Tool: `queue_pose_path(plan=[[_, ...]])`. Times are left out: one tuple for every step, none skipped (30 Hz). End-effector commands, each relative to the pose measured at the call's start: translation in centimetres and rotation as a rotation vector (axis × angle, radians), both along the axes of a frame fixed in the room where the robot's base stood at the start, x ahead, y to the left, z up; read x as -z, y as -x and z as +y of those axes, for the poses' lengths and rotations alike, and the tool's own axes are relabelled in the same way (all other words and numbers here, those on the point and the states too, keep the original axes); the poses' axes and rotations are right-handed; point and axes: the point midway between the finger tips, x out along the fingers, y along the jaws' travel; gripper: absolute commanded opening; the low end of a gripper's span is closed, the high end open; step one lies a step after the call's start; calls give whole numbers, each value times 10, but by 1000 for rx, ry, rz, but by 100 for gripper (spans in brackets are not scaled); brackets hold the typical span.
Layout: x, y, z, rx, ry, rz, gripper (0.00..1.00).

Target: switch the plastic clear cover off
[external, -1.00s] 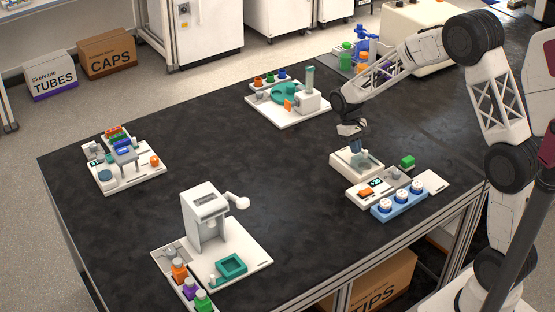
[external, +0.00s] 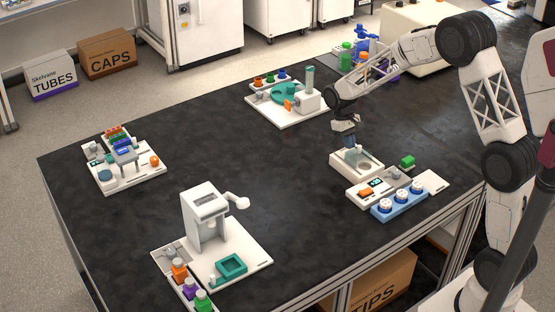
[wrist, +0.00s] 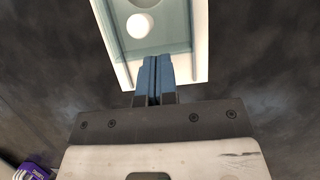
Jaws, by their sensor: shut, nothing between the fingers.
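A white rectangular device (external: 345,172) stands on the dark bench, right of centre in the external view. A translucent, slightly teal clear cover (wrist: 160,47) lies within its raised rims, and the device's white frame (wrist: 200,40) shows in the wrist view. A pale round spot shows through or beside the cover. My gripper (external: 349,147) is over the device's far left end, its blue fingers pointing down. In the wrist view my gripper's fingers (wrist: 157,58) are pressed together with nothing between them, at the cover's near end. Whether they touch it I cannot tell.
A panel with an orange button (external: 366,192) and a blue rack of white-capped vials (external: 400,206) stand in front of the device. A green block (external: 407,160) is to its right. Behind is a station with a teal disc (external: 285,92). The bench left of the device is clear.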

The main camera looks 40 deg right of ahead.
Motion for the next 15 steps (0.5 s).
queue_pose_path(plan=[[-1, -5, 0, 0, 0, 2, 0], [-7, -6, 0, 0, 0, 0, 0], [-14, -9, 0, 0, 0, 0, 0], [-19, -11, 0, 0, 0, 0, 0], [-24, -13, 0, 0, 0, -1, 0], [-30, -16, 0, 0, 0, -1, 0], [-35, -18, 0, 0, 0, 0, 0], [-40, -20, 0, 0, 0, 0, 0], [-47, -22, 0, 0, 0, -1, 0], [-52, -24, 0, 0, 0, -1, 0], [-57, -26, 0, 0, 0, -1, 0], [-62, -28, 0, 0, 0, -2, 0], [-66, -30, 0, 0, 0, -2, 0], [-70, -31, 0, 0, 0, -2, 0], [-75, -33, 0, 0, 0, -2, 0]])
